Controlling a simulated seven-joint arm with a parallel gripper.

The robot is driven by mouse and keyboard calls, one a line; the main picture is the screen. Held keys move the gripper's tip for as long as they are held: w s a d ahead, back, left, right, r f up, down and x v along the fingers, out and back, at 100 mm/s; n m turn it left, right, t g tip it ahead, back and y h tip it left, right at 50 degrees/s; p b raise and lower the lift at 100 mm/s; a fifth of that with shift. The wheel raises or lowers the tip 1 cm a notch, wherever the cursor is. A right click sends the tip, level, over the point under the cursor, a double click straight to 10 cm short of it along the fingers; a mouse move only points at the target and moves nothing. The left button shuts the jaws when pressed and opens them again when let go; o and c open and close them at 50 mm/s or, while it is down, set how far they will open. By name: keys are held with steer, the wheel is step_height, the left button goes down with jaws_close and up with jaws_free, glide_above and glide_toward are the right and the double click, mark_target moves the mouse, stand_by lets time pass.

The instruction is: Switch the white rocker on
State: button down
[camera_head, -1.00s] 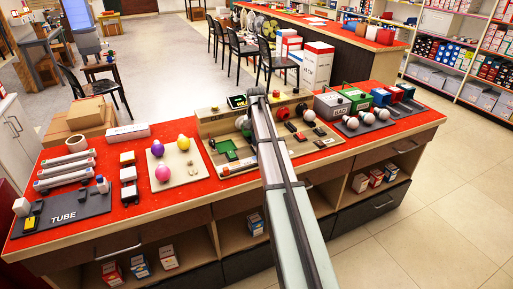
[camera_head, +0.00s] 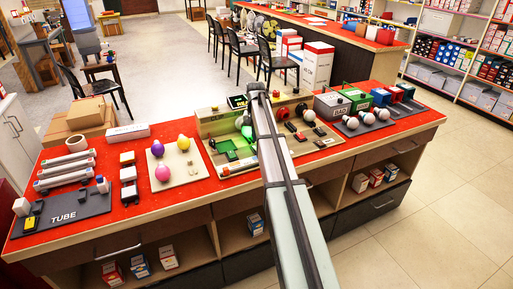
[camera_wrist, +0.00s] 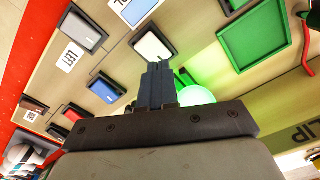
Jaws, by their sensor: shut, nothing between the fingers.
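The white rocker (camera_wrist: 152,46) sits in a dark frame on the tan board (camera_wrist: 190,25), in the wrist view. My gripper (camera_wrist: 157,68) is shut and empty, with its fingertips at the lower edge of the white rocker. I cannot tell whether they touch it. A round lamp (camera_wrist: 196,93) glows green just right of the fingers. In the head view the green glow (camera_head: 247,131) shows beside my arm, which hides the gripper and the white rocker. The rocker's tilt is not clear.
Other switches lie around it: a grey one (camera_wrist: 84,31), a blue one (camera_wrist: 107,88) and a red one (camera_wrist: 72,114). A green tray (camera_wrist: 255,35) is to the right. A board with coloured bulbs (camera_head: 190,176) and tube lamps (camera_head: 66,170) stand left on the red counter.

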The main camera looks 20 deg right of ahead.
steer(key=shift+r, duration=2.2)
